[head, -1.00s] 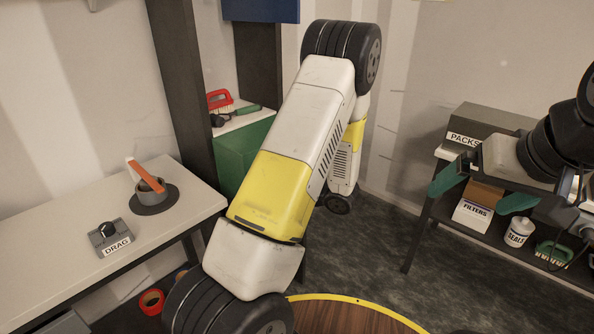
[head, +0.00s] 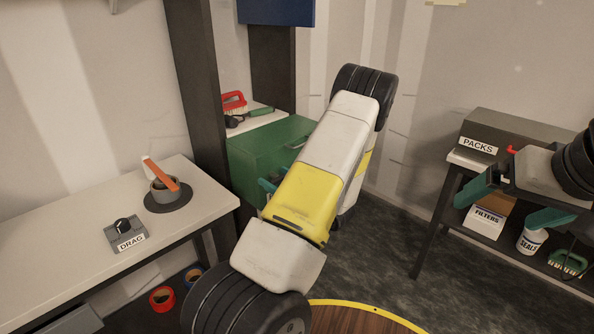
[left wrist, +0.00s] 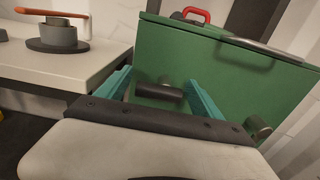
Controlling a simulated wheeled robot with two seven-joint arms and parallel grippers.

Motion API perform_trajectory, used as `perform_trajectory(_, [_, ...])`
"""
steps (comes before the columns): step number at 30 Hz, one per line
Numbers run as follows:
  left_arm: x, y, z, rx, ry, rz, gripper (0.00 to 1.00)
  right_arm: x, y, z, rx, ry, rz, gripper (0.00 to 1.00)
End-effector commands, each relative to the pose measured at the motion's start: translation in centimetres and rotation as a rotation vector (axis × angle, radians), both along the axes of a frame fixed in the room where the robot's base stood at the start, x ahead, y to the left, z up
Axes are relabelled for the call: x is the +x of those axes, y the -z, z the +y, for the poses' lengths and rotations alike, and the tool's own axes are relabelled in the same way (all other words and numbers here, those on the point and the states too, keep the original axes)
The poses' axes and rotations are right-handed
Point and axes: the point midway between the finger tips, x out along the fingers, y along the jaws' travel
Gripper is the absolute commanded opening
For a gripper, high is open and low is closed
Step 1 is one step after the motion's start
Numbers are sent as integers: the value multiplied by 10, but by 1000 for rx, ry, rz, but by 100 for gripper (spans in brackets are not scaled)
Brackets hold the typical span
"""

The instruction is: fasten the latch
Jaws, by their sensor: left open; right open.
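A green box (head: 258,150) stands behind the table, partly hidden by my left arm. It fills much of the left wrist view (left wrist: 225,75). A dark cylindrical handle (left wrist: 158,92) and a round knob (left wrist: 260,128) are on its front, and a flat grey metal bar (left wrist: 262,48) lies along its upper edge. I cannot tell which part is the latch. My left gripper (left wrist: 160,84) is open, its teal fingers on either side of the dark handle; contact is unclear. In the head view only one fingertip shows. My right gripper (head: 512,202) is open and empty at right, before the shelf.
A white table (head: 90,225) at left holds a DRAG knob box (head: 126,232) and a grey cylinder with an orange lever (head: 164,188). The PACKS box (head: 500,133) sits on the right shelf.

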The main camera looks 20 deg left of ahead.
Motion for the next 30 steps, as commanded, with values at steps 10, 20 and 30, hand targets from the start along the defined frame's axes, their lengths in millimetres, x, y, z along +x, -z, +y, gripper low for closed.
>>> perform_trajectory(10, [0, 0, 1, 0, 0, 0, 55, 0, 0, 0, 0, 0, 0, 97])
perform_trajectory(20, [0, 0, 0, 1, 0, 3, 14, 0, 0, 0, 0, 0, 0, 97])
perform_trajectory(30, [1, -1, -1, 46, 1, 109, 14, 0, 0, 0, 0, 0, 0, 97])
